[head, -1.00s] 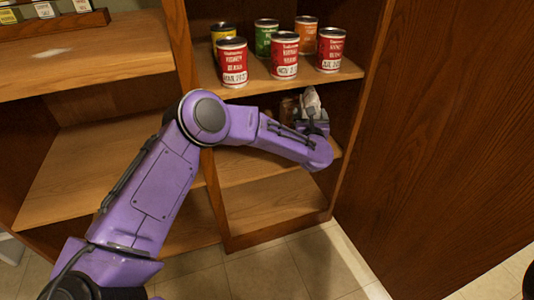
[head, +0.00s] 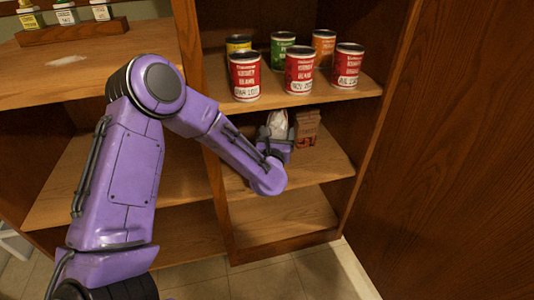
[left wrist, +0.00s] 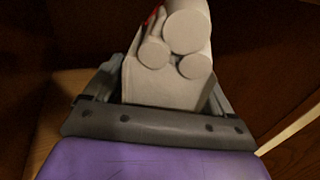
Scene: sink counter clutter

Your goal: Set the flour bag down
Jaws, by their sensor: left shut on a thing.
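The flour bag (head: 278,125) is pale and shows in the middle compartment of the right-hand shelf column, below the cans. My left gripper (head: 276,142) is shut on it. In the left wrist view the flour bag (left wrist: 168,82) fills the space between the two fingers of my left gripper (left wrist: 168,95) and leans slightly. Its underside is hidden by my gripper, so I cannot tell whether it touches the middle shelf board (head: 325,168). My right gripper is not in view.
A brown package (head: 306,127) stands just right of my left gripper. Several cans, including a red can (head: 299,72), stand on the board above. A wooden side panel (head: 390,110) bounds the right. The lower board (head: 285,215) is bare, and free board lies in front of the package.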

